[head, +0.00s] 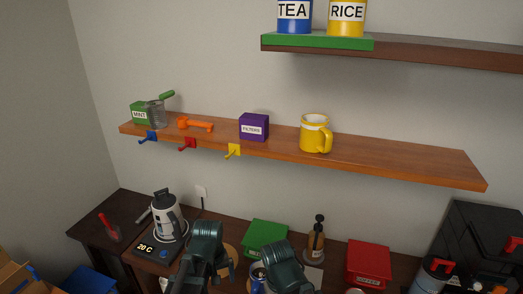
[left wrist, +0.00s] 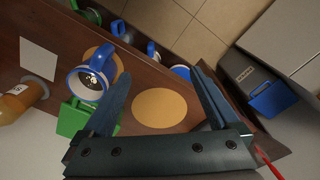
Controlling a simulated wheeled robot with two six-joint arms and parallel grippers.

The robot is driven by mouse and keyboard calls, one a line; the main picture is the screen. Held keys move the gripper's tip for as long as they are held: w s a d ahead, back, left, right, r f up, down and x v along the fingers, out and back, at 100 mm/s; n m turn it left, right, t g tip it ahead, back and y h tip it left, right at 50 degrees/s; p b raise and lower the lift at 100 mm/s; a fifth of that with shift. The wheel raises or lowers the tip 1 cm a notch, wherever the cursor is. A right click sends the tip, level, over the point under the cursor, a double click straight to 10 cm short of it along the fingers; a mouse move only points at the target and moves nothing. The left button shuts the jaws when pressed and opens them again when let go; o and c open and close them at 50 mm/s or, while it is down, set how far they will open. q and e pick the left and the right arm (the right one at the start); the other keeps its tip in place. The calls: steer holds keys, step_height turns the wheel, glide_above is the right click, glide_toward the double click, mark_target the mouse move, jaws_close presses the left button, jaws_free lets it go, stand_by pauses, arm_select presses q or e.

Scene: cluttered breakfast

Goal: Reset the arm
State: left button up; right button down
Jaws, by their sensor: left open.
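My left gripper (left wrist: 160,70) is open in the left wrist view, with its two dark fingers spread apart and nothing between them. It is above the brown counter (left wrist: 185,85). A round cork mat (left wrist: 160,108) shows between the fingers, bare. A blue and white mug (left wrist: 88,84) is beside the left finger. In the head view a dark green link of my arm (head: 205,243) rises at the bottom centre, and another dark link of mine (head: 281,268) is to its right. The jaws of my right gripper do not show.
A white kettle (head: 167,214), green box (head: 265,237), dispenser bottle (head: 316,240) and red box (head: 368,262) stand along the counter. The wooden shelf (head: 400,165) above holds a yellow mug (head: 314,134) and purple box (head: 254,126); pegs stick out from its front.

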arm_select(q)
steer(key=s+a+m, duration=0.3)
steer(key=a+m, duration=0.1)
steer(key=s+d+m+y, duration=0.1)
steer(key=s+d+m, duration=0.3)
steer(key=d, duration=0.7)
steer(key=shift+s+g, duration=0.4)
steer(key=shift+s, duration=0.35)
